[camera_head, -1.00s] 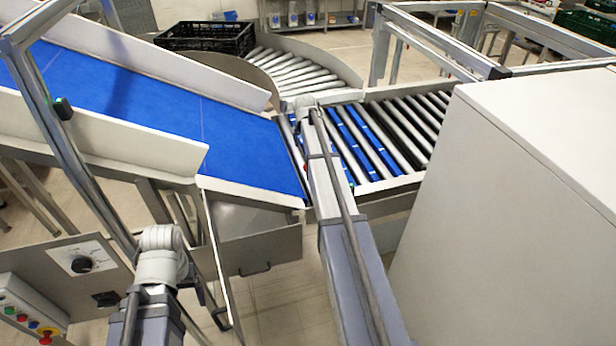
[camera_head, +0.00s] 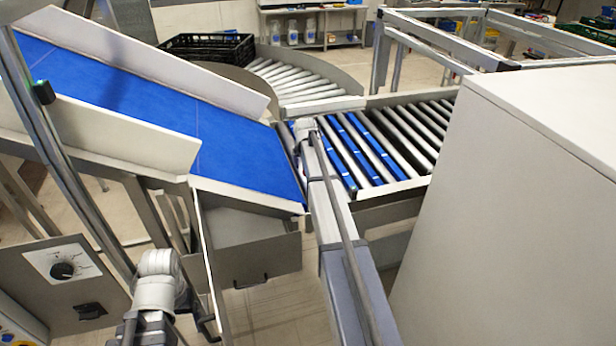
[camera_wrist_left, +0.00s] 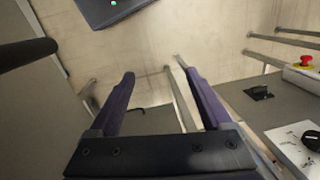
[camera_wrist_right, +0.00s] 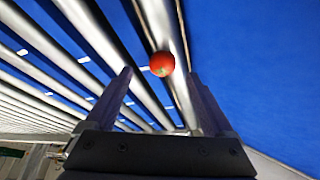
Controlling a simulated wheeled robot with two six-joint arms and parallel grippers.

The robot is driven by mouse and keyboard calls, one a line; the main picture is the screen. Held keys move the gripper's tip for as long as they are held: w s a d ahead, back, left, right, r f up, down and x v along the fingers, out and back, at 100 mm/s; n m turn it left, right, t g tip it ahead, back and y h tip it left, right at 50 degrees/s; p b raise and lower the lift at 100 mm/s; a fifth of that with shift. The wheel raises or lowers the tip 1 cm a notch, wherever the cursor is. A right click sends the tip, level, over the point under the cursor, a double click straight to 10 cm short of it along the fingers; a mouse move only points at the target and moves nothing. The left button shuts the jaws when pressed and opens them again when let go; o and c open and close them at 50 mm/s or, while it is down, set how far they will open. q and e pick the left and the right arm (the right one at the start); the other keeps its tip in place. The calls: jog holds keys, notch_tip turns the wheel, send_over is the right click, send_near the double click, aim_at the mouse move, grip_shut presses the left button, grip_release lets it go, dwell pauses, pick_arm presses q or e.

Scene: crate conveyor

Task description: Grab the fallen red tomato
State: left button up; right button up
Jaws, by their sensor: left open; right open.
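The red tomato (camera_wrist_right: 161,64) shows in the right wrist view. It lies at the metal roller beside the blue belt (camera_wrist_right: 245,70), where belt and rollers meet. My right gripper (camera_wrist_right: 160,76) is open and empty. In the picture the tomato appears between its fingertips, and I see no contact. In the head view my right arm reaches over this junction, and the tomato cannot be made out there. My left gripper (camera_wrist_left: 158,76) is open and empty in the left wrist view, above the floor near the control panel.
The sloping blue belt (camera_head: 150,105) has white side walls. The roller conveyor (camera_head: 410,140) lies right of my right arm. A large pale box (camera_head: 500,230) stands close on the right. A black crate (camera_head: 208,47) sits at the back. The control panel (camera_head: 65,290) is at lower left.

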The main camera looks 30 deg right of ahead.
jog(key=shift+w+b+x, duration=0.2)
jog(key=shift+b+x, duration=2.15)
jog(key=shift+x, duration=0.3)
jog(key=shift+r, duration=0.2)
jog(key=shift+a, duration=0.1)
jog(key=shift+c, duration=0.4)
grip_shut()
